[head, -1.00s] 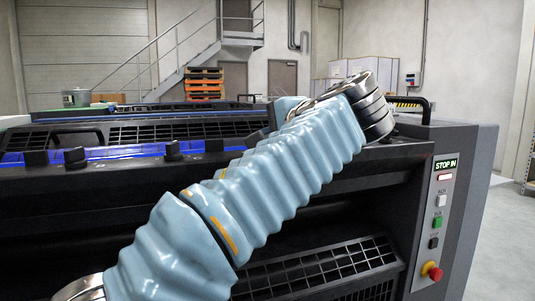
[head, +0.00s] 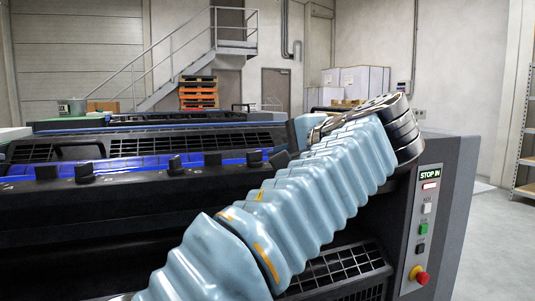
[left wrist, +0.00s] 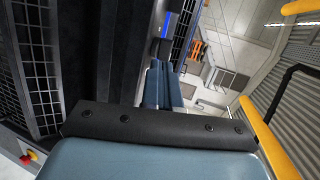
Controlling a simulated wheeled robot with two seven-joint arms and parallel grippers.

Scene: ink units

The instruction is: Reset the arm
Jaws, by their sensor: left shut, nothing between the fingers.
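My left arm (head: 310,205), in a pale blue ribbed sleeve, comes in from the bottom left of the head view and slants up to the right, across the front of the ink unit. Its metal wrist joint (head: 400,125) is near the unit's right end. My left gripper (left wrist: 160,66) shows in the left wrist view, with its two blue-grey fingers together and nothing between them. In the head view the fingers cannot be made out. My right gripper is in neither view.
The dark ink unit (head: 120,221) fills the front, with black knobs (head: 212,159) along a blue strip (head: 140,163). A control panel (head: 427,225) with a red stop knob (head: 420,276) stands at its right end. Open floor (head: 490,240) lies to the right; pallets and stairs are far behind.

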